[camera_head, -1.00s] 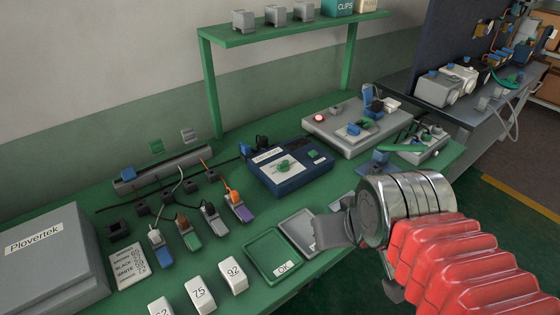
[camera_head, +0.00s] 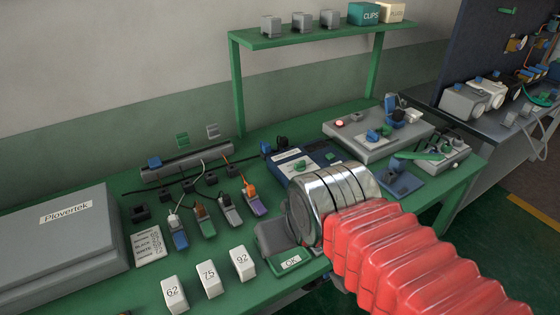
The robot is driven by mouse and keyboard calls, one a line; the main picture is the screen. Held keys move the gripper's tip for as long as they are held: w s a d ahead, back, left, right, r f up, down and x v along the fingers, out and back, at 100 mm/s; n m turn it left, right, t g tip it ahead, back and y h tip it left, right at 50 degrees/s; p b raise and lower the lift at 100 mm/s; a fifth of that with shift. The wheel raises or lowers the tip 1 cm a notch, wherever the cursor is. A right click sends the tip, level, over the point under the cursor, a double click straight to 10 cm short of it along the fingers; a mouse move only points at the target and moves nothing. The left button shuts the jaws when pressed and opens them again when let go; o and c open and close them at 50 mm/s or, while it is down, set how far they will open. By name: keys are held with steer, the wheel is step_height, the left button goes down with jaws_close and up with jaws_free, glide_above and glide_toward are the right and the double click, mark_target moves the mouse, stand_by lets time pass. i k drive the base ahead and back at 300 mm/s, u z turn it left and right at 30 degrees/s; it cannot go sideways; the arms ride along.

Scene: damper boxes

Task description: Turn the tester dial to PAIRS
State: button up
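The tester is a dark blue box (camera_head: 325,151) with a pale label at the middle of the bench, and its lower part is hidden behind my metal wrist. The dial's marking is too small to read. My gripper (camera_head: 272,238) is a grey shape at the left of the wrist, left of and nearer than the tester, over the bench by the green OK tray (camera_head: 290,264). Its fingers are mostly hidden, so its opening does not show. I see no contact with the dial.
Several numbered white blocks (camera_head: 208,279) stand at the front edge. Plug-like connectors with coloured bodies (camera_head: 204,222) lie left of the tester. A grey Plovertek case (camera_head: 60,240) fills the left. A grey unit with a red lamp (camera_head: 365,148) stands behind right.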

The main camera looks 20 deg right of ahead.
mark_target(300, 166)
steer(key=u, duration=1.35)
steer(key=k, duration=0.8)
steer(key=z, duration=0.9)
steer(key=i, duration=0.95)
steer(key=z, duration=0.05)
